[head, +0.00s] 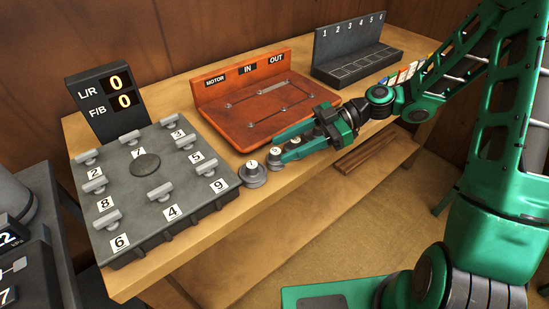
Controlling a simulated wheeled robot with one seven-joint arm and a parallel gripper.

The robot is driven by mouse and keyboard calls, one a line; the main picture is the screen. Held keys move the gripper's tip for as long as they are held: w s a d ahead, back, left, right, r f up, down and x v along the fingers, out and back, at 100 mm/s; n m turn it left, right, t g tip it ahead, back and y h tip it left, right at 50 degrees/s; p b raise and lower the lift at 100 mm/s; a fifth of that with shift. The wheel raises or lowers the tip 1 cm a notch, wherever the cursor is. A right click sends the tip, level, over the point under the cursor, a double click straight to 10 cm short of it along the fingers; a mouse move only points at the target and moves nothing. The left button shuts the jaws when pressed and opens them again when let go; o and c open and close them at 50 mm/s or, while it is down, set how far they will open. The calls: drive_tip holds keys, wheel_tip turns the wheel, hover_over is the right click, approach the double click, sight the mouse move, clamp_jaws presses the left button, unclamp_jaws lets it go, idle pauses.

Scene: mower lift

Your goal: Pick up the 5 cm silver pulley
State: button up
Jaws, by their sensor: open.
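A larger silver pulley (253,176) stands on the wooden bench between the grey button board and the orange tray. A smaller silver pulley (275,158) stands just behind and to its right. Both carry a small label on top, too small to read surely, so I cannot tell which is the 5 cm one. My gripper (281,149) is open and low over the bench, reaching in from the right. Its fingertips point left at the smaller pulley and partly hide the area there. A small pale piece (294,142) shows between the fingers; I cannot tell what it is.
The grey board (200,211) with several numbered handles and a display (105,102) stands left. The orange MOTOR/IN/OUT tray (302,117) with upright back stands behind my gripper. A dark numbered rack (334,74) is farther back. The bench front (222,228) is clear.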

sight(278, 150)
drive_tip(key=shift+x, duration=1.85)
clamp_jaws()
